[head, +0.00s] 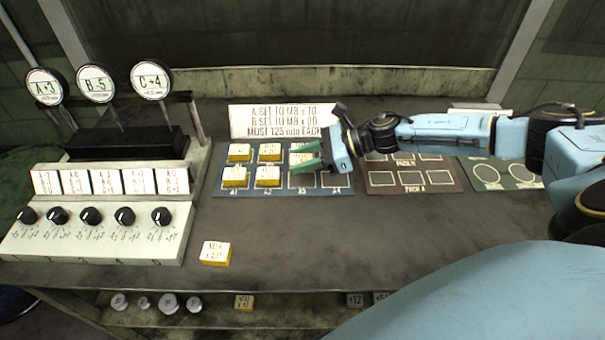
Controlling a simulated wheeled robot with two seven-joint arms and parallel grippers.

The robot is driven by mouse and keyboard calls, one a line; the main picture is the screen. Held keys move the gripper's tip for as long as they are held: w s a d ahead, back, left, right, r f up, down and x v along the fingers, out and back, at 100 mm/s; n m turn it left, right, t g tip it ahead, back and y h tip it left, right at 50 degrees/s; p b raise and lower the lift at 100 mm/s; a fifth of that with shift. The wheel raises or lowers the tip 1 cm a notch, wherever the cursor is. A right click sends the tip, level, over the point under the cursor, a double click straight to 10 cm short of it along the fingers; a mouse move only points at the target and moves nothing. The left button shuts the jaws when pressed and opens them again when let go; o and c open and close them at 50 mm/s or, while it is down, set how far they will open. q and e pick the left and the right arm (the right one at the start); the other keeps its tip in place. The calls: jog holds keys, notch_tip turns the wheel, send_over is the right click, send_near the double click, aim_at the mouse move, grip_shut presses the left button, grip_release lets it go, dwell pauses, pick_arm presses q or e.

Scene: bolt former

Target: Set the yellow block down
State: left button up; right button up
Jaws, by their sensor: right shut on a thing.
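My right gripper (308,157) has green fingertips and reaches in from the right over the blue mat (347,185). It is shut on a yellow block (301,157) with a white top, partly hidden by the fingers, near the upper part of the third column. I cannot tell whether the block touches the mat. Several similar yellow blocks sit in the two left columns, among them one at the back left (239,153) and one at the front left (235,177). Another yellow block (215,253) lies on the bench in front. My left gripper is not in view.
A white sign (282,121) stands behind the mat. A dark mat (440,184) with empty outlined squares lies to its right, partly under my arm. A knob panel (95,245) and dial gauges (95,84) stand left.

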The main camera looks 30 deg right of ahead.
aim_at(303, 180)
notch_tip(303, 180, down, 3)
jog(key=shift+f+b, duration=0.2)
jog(key=shift+b, duration=0.1)
jog(key=shift+f, duration=0.55)
jog(key=o, duration=1)
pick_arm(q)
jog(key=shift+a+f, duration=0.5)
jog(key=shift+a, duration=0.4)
